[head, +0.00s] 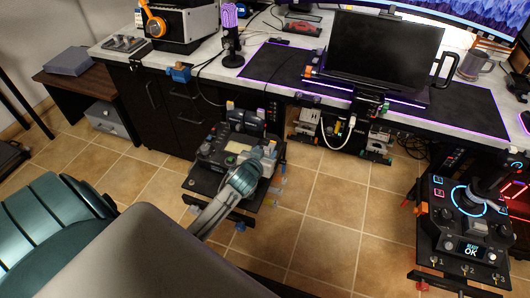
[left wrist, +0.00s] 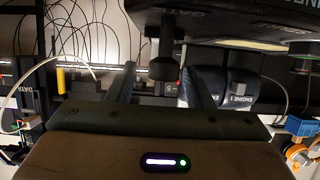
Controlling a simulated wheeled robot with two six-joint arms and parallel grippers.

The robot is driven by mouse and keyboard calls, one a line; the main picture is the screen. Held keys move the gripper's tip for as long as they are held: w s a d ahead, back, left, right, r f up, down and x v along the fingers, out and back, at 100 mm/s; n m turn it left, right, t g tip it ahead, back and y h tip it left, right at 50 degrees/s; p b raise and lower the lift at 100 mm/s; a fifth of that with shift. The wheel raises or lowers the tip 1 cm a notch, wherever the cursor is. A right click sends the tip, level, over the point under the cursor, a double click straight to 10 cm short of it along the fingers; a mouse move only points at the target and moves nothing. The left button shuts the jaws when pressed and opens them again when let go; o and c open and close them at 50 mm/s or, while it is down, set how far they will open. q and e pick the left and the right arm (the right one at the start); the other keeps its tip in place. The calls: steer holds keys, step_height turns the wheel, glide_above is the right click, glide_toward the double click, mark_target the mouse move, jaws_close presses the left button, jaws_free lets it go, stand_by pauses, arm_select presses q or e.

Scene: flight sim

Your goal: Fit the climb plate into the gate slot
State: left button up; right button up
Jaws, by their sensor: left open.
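My left gripper (head: 266,152) is over the right side of the throttle console (head: 215,158) in the head view. Its two fingers (left wrist: 160,78) stand apart in the left wrist view. A dark knob (left wrist: 164,62) shows between them in the picture; I cannot tell whether they touch it. Throttle levers marked "ENGINE" (left wrist: 246,98) stand just beyond the right finger. They also show at the back of the console in the head view (head: 246,120). I cannot pick out the climb plate or the gate slot; my arm covers part of the console. My right gripper is not in view.
A joystick console (head: 462,222) with an "OK" display stands at the right. Cables hang behind the levers. Tiled floor (head: 325,200) lies open between the consoles.

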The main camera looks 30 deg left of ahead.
arm_select(q)
steer(key=v, duration=1)
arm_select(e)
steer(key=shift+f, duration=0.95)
arm_select(q)
steer(key=shift+s, duration=0.1)
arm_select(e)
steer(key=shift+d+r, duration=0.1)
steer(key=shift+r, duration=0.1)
